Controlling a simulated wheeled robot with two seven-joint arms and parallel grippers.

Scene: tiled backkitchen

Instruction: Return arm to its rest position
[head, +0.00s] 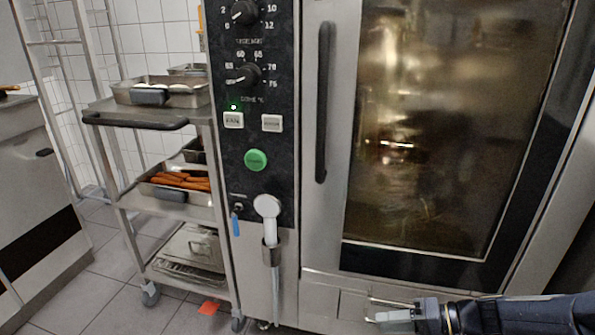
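My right gripper (374,309) reaches in from the lower right, low in front of the oven's base. Its two thin fingers point left and stand apart, with nothing visible between them. My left gripper is not in the head view. The oven (322,240) stands in front of me with its glass door (430,130) shut and its vertical handle (325,100) clear of my gripper.
A steel trolley (100,108) at the left holds trays, one with carrots (180,181). The oven's control panel has knobs and a green button (256,160). A hand shower (267,207) hangs below it. A counter (35,190) stands far left, with tiled floor between.

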